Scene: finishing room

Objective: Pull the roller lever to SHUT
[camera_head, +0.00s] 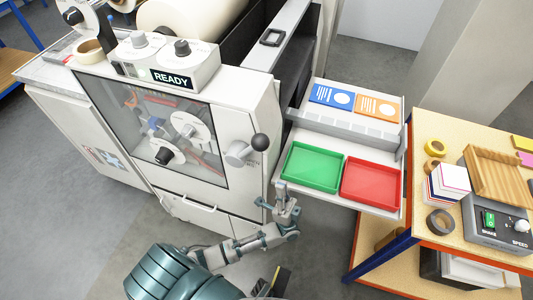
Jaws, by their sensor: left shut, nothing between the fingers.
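The roller lever (237,154) is on the right part of the white machine's front. It has a pale grey hub and a black ball knob (261,143) that points up and to the right. Small lettering beside it is too small to read. My left gripper (282,190) is below and to the right of the knob, apart from it, near the green tray's lower left corner. Its fingers point up in the picture; they are shut and empty. My right gripper is not in view.
The machine's display reads READY (171,79). A green tray (288,168) and a red tray (347,192) sit on a shelf right of the lever. A wooden bench (421,190) with a shaker stands at the right. A door handle (190,204) is below the window.

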